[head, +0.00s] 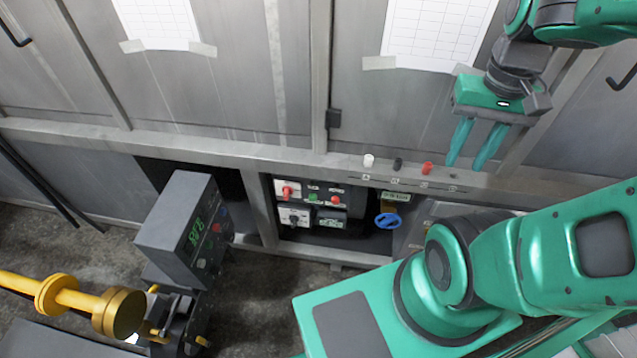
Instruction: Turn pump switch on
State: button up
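A recessed control panel (318,229) sits low in the grey metal wall, in the middle of the head view. It carries a red rotary switch (287,191) at upper left, a black rotary switch (294,219) below it, and small green and red buttons to the right. The labels are too small to read, so I cannot tell which is the pump switch. My gripper (473,160) is at the upper right, fingers pointing down with a gap between them. It is open and empty, to the right of and above the panel, apart from it.
White, black and red knobs (427,168) stand on the ledge above the panel. A blue handwheel (388,221) is right of the panel. A dark box with a green display (186,224) stands at left, near a yellow pipe (62,296). My arm covers the lower right.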

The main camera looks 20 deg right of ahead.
aim_at(288, 191)
jog(key=z, duration=1.1)
jog(key=k, duration=1.95)
jog(key=u, duration=0.7)
jog(key=i, duration=1)
jog(key=z, duration=0.05)
